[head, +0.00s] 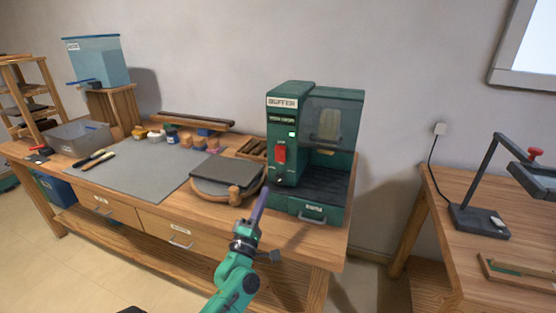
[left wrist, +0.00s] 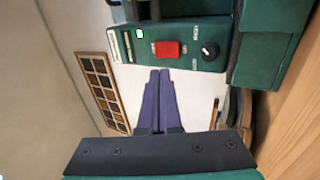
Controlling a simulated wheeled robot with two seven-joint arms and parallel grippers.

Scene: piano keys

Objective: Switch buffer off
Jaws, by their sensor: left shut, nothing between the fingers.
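The buffer (head: 287,102) is a dark green machine at the right end of the workbench. Its front panel carries a red switch (head: 280,153), a lit green light (head: 292,134) above it and a dark knob (head: 279,179) below. The left wrist view shows the panel sideways, with the red switch (left wrist: 167,49), the black knob (left wrist: 210,51) and the green light (left wrist: 139,33). My left gripper (head: 264,190) has purple fingers, shut and empty. It is in front of the buffer, below the switch; its fingertips (left wrist: 159,72) appear apart from the switch. My right gripper is not in view.
A round wooden stand with a dark slab (head: 228,170) lies left of the buffer. A grey mat (head: 135,165), small jars and a grey bin (head: 80,138) are further left. A second table (head: 450,260) with a lamp is at the right, across a gap.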

